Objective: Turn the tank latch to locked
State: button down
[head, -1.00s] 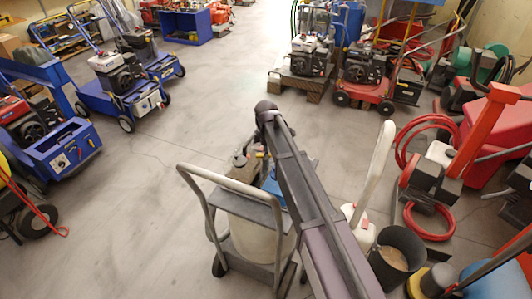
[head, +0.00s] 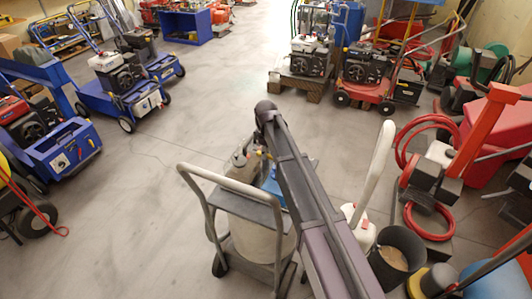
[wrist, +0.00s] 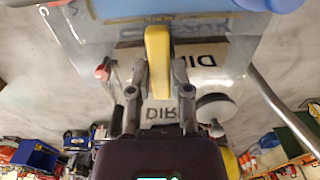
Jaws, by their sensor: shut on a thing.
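A yellow latch handle (wrist: 157,45) stands upright in the picture in the wrist view, in front of a clear tank (wrist: 235,55). My gripper (wrist: 158,78) has one finger on each side of the handle's lower end and is shut on it. A label behind the fingers shows the letters DIR; the rest is covered. In the head view, my arm hides most of the machine with the tank, and the latch cannot be made out there. Any lock marking is not readable.
In the head view a pale-handled cart (head: 240,205) stands close to my arm. A dark bucket (head: 400,250) and a red hose (head: 432,215) are to the right. Blue machines (head: 60,150) stand at left. The floor (head: 120,215) between is open.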

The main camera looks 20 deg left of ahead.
jog(key=shift+d, duration=0.1)
jog(key=c, duration=0.6)
grip_release()
jog(key=shift+o, duration=0.2)
jog(key=shift+n, duration=0.5)
